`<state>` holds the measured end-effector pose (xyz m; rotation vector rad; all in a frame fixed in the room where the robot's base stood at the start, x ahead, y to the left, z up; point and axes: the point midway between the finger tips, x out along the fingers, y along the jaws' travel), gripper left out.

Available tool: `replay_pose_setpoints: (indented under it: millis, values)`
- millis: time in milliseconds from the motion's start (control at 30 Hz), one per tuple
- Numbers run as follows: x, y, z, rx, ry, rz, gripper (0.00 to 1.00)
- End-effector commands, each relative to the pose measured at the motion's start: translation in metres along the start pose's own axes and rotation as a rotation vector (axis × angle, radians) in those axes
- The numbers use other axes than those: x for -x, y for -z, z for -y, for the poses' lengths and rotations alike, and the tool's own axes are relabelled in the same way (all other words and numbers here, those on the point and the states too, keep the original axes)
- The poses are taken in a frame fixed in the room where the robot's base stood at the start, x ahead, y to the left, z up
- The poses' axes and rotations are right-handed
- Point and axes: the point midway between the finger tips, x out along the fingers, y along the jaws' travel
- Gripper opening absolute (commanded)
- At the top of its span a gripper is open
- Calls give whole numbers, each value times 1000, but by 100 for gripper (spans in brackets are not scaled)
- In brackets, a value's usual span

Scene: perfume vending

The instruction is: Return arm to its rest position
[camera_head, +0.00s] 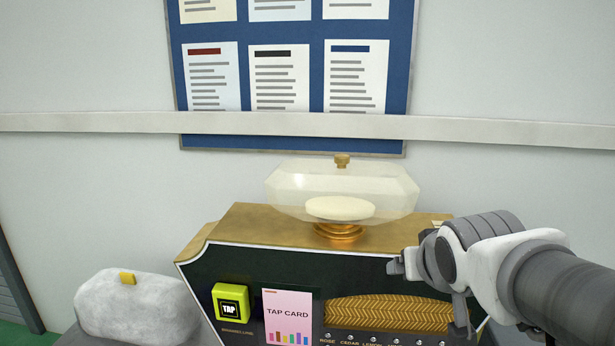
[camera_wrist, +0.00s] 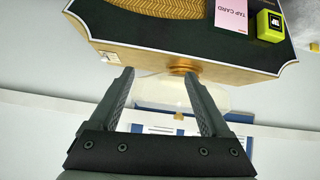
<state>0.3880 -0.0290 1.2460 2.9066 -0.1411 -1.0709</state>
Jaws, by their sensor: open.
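My gripper (camera_head: 398,266) is at the right in the head view, in front of the right part of the dark and gold vending machine (camera_head: 236,278). In the wrist view my gripper (camera_wrist: 160,78) shows two fingers spread apart with nothing between them. The machine (camera_wrist: 130,50) appears upside down there, beyond the fingertips. A clear faceted bottle shape (camera_head: 300,190) on a gold foot stands on top of the machine, apart from the gripper. My arm reaches in from the right edge.
A yellow-green TAP reader (camera_head: 231,301) and a pink TAP CARD sign (camera_head: 287,317) are on the machine front. A white fluffy bag (camera_head: 140,305) stands at left. A pale rail (camera_head: 300,124) crosses the wall before a blue notice board (camera_head: 290,146).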

Motion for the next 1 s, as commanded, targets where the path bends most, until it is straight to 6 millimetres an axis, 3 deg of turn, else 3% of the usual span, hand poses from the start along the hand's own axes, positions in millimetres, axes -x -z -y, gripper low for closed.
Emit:
replay_pose_setpoints:
  millis: [200,400,567,1000]
  values:
    - [45,-75,11,-1,41,212,81]
    - [71,-119,20,8,87,339,81]
    - [78,-130,23,12,100,373,81]
    - [78,-130,23,12,100,374,81]
